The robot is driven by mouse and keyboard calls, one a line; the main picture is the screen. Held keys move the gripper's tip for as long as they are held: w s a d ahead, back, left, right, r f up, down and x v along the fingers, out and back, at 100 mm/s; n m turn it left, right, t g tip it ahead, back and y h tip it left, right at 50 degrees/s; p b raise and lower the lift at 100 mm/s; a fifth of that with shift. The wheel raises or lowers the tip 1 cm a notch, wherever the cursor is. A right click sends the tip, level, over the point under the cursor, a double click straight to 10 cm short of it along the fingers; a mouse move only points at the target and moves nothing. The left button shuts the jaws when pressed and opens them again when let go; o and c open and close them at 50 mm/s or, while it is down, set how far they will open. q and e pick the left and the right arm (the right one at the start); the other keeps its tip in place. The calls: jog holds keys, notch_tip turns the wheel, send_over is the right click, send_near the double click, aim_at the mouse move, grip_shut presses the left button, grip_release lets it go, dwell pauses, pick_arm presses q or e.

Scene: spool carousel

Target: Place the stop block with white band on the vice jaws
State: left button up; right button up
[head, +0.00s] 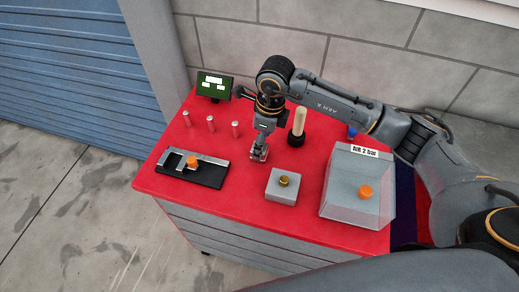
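A vice (218,176) with light metal jaws on a black base lies at the front left of the red cabinet top. An orange knob (193,161) sits on it. My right gripper (259,154) points down over the middle of the cabinet top, to the right of the vice and behind a grey block with a brass knob (279,190). Its fingertips are too small to tell whether they are apart or hold something. I cannot make out a stop block with a white band. My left gripper is not in view.
Three small upright pins (210,124) stand at the left, before a green display (214,86). A wooden handle (299,121) on a dark base stands right of my gripper. A clear box labelled "AIR 2 bar" (340,200) with an orange knob stands at the right.

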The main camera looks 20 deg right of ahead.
jog(key=shift+a+f+p, duration=0.1)
jog(key=shift+f+p, duration=0.2)
jog(key=shift+f, duration=0.15)
jog(key=f, duration=0.1)
jog(key=f+p, duration=0.1)
jog(key=f, duration=0.1)
jog(key=shift+w+a+f, duration=0.15)
jog(key=shift+w+f, duration=0.1)
jog(key=shift+w, duration=0.15)
jog(key=shift+f, duration=0.3)
jog(key=shift+w+r, duration=0.1)
grip_shut()
